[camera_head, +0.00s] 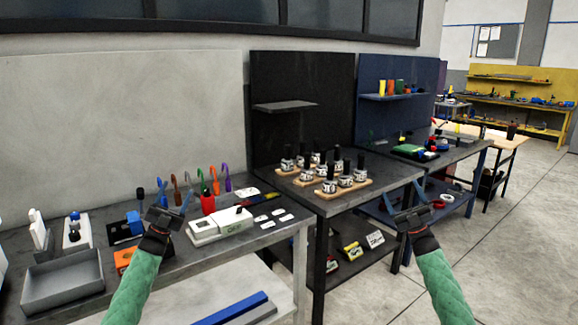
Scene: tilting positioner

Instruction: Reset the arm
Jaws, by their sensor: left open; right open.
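My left gripper (172,207) comes in from the lower left on a green-sleeved arm. It is open and empty, in front of the left grey workbench (180,262). My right gripper (407,199) comes in from the lower right, also green-sleeved. It is open and empty, over the gap in front of the dark middle table (330,207). Neither gripper touches anything that I can see. A tilting positioner cannot be clearly picked out. A white device with a green label (216,226) sits on the left bench, just right of my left gripper.
A grey open tray (62,284) stands at the left bench's front. Wooden racks (329,195) with several dark-topped jars stand on the middle table. Open floor (510,230) lies at the right.

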